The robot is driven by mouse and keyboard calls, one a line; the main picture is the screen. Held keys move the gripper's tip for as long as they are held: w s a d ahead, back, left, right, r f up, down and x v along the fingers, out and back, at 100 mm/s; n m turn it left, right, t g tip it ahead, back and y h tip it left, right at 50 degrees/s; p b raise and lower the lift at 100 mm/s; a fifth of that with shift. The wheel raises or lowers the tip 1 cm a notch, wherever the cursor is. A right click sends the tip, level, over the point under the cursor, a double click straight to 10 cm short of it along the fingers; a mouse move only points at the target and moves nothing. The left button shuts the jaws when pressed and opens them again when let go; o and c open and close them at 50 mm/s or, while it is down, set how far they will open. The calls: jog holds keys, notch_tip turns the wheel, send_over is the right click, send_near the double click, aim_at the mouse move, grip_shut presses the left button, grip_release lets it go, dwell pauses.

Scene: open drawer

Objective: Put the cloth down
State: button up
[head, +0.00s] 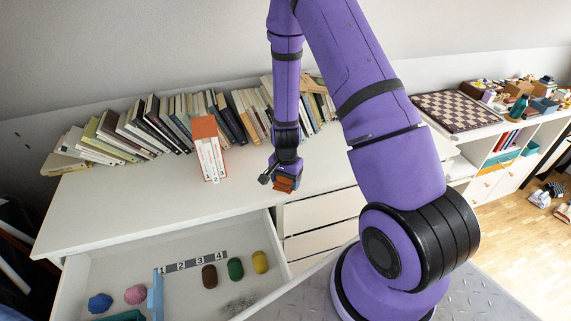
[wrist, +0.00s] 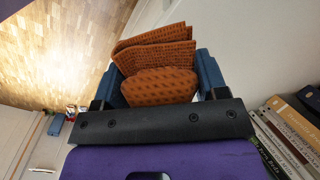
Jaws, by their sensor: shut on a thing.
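An orange-brown textured cloth (wrist: 158,86) is folded and bunched between the blue fingers of my gripper (wrist: 161,72) in the wrist view. My gripper is shut on it. In the head view my gripper (head: 285,177) points down over the white dresser top (head: 150,195), right of the orange-and-white book block. The cloth (head: 285,185) shows as a small orange patch at the fingertips. Whether it touches the dresser top I cannot tell.
A book block (head: 209,150) stands left of my gripper, with a row of leaning books (head: 170,125) behind. The open drawer (head: 195,240) in front holds a numbered strip (head: 193,263) and several coloured lumps. A chessboard (head: 455,110) lies on the right. The dresser's left top is clear.

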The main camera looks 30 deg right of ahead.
jog(key=w+d, duration=0.2)
jog(key=w, duration=0.2)
jog(key=w+d+f, duration=0.1)
jog(key=w+d, duration=0.4)
jog(key=w, duration=0.2)
jog(key=shift+w+d+f, duration=0.15)
jog(key=shift+w, duration=0.2)
jog(key=shift+f, duration=1.75)
jog(key=shift+f, duration=0.15)
jog(key=o, duration=0.9)
jog(key=shift+o, duration=0.2)
